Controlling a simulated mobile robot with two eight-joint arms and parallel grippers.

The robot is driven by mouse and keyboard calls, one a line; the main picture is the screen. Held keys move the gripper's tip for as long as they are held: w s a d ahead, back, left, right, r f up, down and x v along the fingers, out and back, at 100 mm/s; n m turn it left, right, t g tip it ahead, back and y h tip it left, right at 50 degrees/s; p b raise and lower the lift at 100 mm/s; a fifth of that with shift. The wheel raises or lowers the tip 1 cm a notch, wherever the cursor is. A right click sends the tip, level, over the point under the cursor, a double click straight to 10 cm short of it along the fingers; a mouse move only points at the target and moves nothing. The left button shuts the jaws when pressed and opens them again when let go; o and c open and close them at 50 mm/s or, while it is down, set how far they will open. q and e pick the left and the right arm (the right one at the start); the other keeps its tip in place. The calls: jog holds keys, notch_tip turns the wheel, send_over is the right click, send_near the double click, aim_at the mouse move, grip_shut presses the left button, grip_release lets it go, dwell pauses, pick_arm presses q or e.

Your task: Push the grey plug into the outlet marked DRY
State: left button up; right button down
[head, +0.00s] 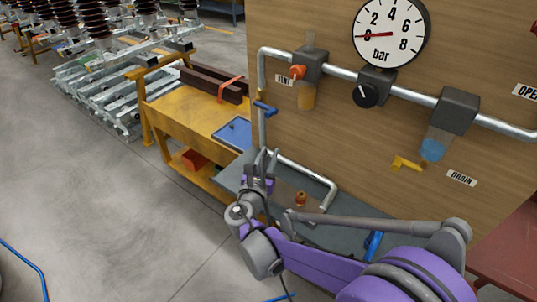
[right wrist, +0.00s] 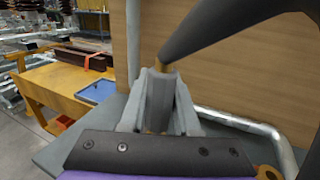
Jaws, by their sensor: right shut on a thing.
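My right gripper (head: 262,165) is low in front of the wooden panel, beside the upright pipe. In the right wrist view its jaws (right wrist: 160,104) are shut on a grey faceted piece (right wrist: 159,92), which looks like the grey plug. It stands upright between the fingers, with brass-coloured parts at its far end and low between the fingers. In the head view the plug is too small to make out between the fingers. My left gripper is not in view.
A pressure gauge (head: 391,33) and metal pipe (head: 341,71) are on the wooden panel (head: 340,125). A grey shelf (head: 345,236) carries a small brass fitting (head: 300,199). A yellow bench (head: 190,105) with a blue tray (head: 233,132) stands left.

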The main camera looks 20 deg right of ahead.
jog(key=shift+f+b, duration=0.7)
jog(key=shift+f, duration=0.25)
jog(key=c, duration=0.6)
grip_release()
jog(key=shift+o, duration=0.2)
jog(key=v, duration=1.1)
jog(key=shift+f, duration=0.1)
